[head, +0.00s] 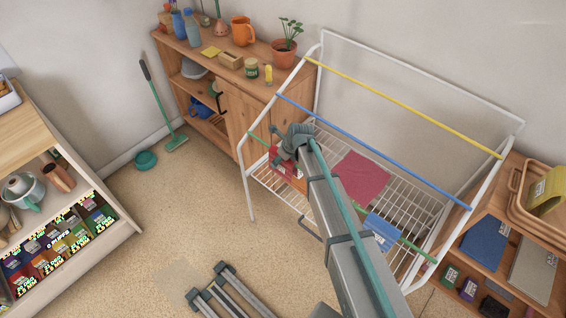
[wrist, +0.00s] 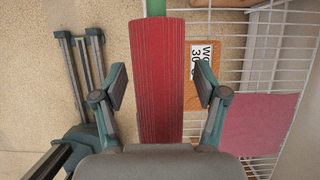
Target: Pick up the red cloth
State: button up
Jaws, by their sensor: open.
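The red ribbed cloth (wrist: 158,50) hangs over the green rod (wrist: 156,8) of the drying rack. It also shows in the head view (head: 282,166), partly hidden by my arm. My gripper (wrist: 160,86) is open, with one finger on each side of the cloth and a visible gap on both sides. In the head view my gripper (head: 285,147) is at the left end of the rack, right by the cloth. A flatter pinkish-red cloth (head: 360,178) lies on the white wire shelf; it also shows at the right of the wrist view (wrist: 258,124).
A blue cloth (head: 382,231) hangs farther along the green rod. Blue (head: 330,128) and yellow (head: 400,105) rods cross above the rack.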

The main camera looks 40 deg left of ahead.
jog(key=c, duration=1.2)
notch_tip(320, 180, up, 18)
jog(key=b, duration=0.4)
jog(key=shift+r+b, duration=0.25)
jog(key=shift+b, duration=0.1)
jog(key=o, duration=0.6)
jog(key=shift+c, duration=0.2)
jog(key=c, duration=0.3)
